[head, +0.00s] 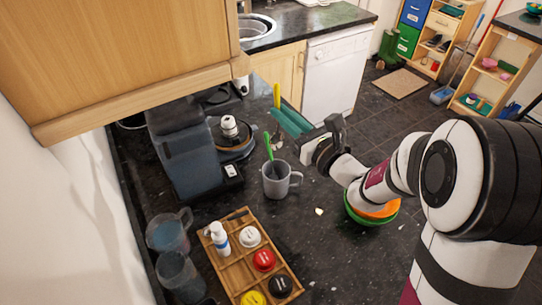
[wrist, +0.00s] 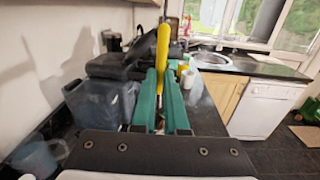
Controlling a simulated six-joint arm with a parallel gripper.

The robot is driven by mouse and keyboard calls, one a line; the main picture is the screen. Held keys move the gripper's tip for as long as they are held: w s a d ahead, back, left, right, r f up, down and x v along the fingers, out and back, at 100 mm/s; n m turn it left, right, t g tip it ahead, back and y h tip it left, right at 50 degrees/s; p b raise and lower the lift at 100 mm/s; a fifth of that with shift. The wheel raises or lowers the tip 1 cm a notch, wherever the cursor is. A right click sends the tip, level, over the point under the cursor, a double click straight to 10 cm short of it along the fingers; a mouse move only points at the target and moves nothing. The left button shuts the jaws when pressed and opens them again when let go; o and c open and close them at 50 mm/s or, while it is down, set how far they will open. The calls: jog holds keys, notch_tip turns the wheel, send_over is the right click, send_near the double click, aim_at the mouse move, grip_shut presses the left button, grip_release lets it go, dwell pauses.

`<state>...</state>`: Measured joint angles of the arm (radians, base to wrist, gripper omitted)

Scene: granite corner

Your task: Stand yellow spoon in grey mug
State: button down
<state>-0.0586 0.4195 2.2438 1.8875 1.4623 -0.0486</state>
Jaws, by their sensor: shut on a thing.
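The yellow spoon (head: 277,94) is held upright at the tips of my gripper (head: 284,114), between its teal fingers. In the wrist view the yellow spoon (wrist: 162,46) rises from between the fingers (wrist: 161,88); its lower end is hidden by them. The grey mug (head: 275,187) stands upright on the dark counter, its handle to the right. A green utensil (head: 268,146) leans in it. In the head picture my gripper and the spoon are above and beyond the mug, apart from it. I cannot make out the grey mug for sure in the wrist view.
A dark coffee machine (head: 188,150) stands left of the mug. A wooden tray (head: 232,257) with a white bottle and several coloured lids lies in front. Two clear jugs (head: 168,232) stand at the left. Stacked orange and green bowls (head: 372,212) are right, partly behind my arm.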

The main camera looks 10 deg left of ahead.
jog(key=shift+t, duration=0.3)
jog(key=shift+w+d+f, duration=0.1)
jog(key=shift+w+f, duration=0.05)
jog(key=shift+f, duration=3.35)
jog(key=shift+w+d+f, duration=0.1)
jog(key=shift+f, duration=3.4)
jog(key=c, duration=0.9)
grip_release()
jog(key=shift+o, duration=0.2)
jog(key=v, duration=1.5)
jog(key=shift+s+d+r, duration=0.2)
jog(key=shift+s, duration=0.1)
